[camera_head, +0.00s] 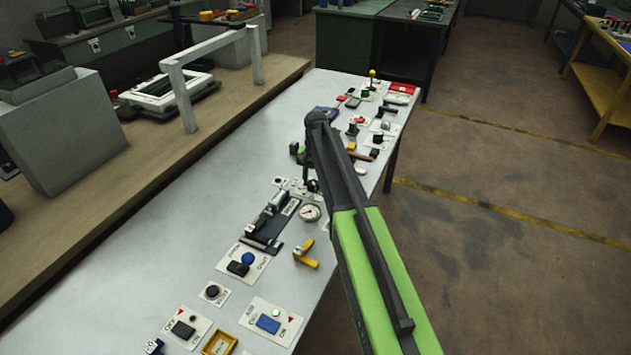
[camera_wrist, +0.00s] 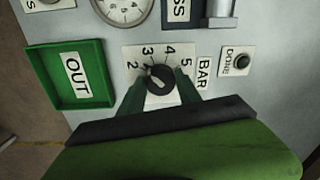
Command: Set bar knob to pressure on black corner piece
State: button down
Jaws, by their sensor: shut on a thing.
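The bar knob (camera_wrist: 158,79) is a round black dial on a white plate marked 2, 3, 4, 5 and BAR in the wrist view. A light mark on its edge faces the side of 2 and 3. My gripper (camera_wrist: 160,86) is shut on the knob, with a dark green finger on either side of it. In the head view my gripper (camera_head: 313,182) is over the table, and my arm partly hides the area. I cannot make out a black corner piece for certain. A dark piece (camera_head: 262,243) lies at the near end of the press fixture, its shape unclear.
A green OUT tray (camera_wrist: 80,74) is left of the knob plate, and a DONE button (camera_wrist: 240,62) is right of it. A round gauge (camera_head: 310,212) and a yellow angled piece (camera_head: 306,258) are nearby. Several button plates fill the near table; its left side is clear.

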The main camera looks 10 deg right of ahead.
aim_at(315, 184)
jog(key=m, duration=0.4)
jog(key=shift+s+d+m, duration=0.1)
jog(key=shift+m, duration=0.3)
dwell(0.4)
jog(key=c, duration=0.8)
grip_release()
jog(key=shift+c, duration=0.2)
jog(key=shift+r+p, duration=0.4)
notch_tip(315, 184, up, 16)
jog(key=p, duration=1.6)
jog(key=shift+s+d+r, duration=0.15)
jog(key=shift+s+r, duration=0.1)
